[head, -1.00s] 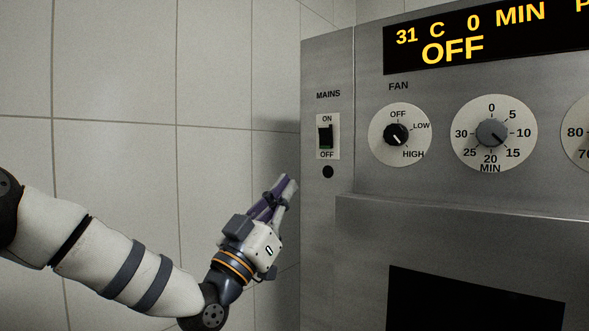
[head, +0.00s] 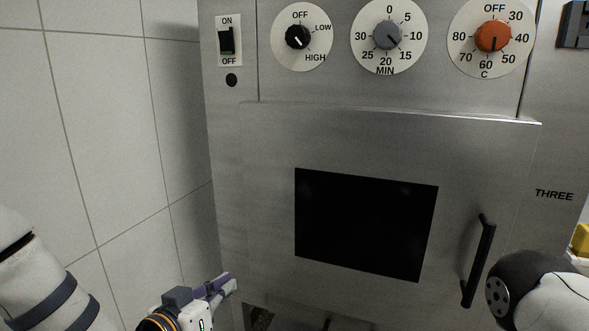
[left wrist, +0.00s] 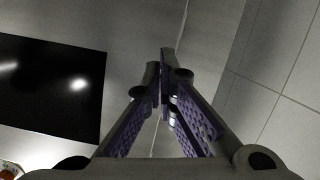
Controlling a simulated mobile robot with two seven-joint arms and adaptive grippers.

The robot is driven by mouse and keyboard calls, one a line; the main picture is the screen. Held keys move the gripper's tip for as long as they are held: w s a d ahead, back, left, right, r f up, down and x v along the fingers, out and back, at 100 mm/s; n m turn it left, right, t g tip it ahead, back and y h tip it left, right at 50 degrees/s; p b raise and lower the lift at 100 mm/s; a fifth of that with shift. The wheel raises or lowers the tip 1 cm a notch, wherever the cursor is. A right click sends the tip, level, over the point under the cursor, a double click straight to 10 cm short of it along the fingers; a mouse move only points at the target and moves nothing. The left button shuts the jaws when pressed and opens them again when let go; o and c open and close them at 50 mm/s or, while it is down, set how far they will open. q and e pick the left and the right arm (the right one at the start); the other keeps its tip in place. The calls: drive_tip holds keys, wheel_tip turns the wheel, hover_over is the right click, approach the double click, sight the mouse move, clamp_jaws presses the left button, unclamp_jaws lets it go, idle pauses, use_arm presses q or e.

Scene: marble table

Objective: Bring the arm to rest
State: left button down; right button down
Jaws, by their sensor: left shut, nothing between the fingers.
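My left gripper (head: 226,284) is at the lower left of the head view, low in front of the left side of the steel oven (head: 265,200). Its purple-padded fingers are shut with nothing between them, and they show closed together in the left wrist view (left wrist: 165,60). The fingertips look apart from the oven front, though the exact gap is hard to tell. Part of my right arm (head: 540,290) shows at the lower right, near the door handle. My right gripper is out of view.
The oven carries a mains switch (head: 227,40), a fan knob (head: 297,36), a grey timer knob (head: 387,36) and an orange temperature knob (head: 493,37). Its door has a dark window (head: 365,225) and a black handle (head: 479,262). A tiled wall (head: 110,120) stands at the left.

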use_arm(q)
drive_tip(key=s+a+f+n+g+y, duration=0.15)
drive_tip(key=s+f+g, duration=0.65)
drive_tip(key=s+f, duration=1.1)
drive_tip(key=s+a+f+g+y, duration=0.2)
drive_tip(key=s+a+g, duration=0.1)
drive_tip(key=s, duration=0.9)
drive_tip(key=s+a+f+g+y, duration=0.2)
drive_tip(key=s+a+g, duration=0.2)
drive_tip(key=s, duration=0.7)
drive_tip(key=shift+s+n+g, duration=0.35)
drive_tip(key=shift+s+g, duration=0.05)
drive_tip(key=shift+g, duration=0.1)
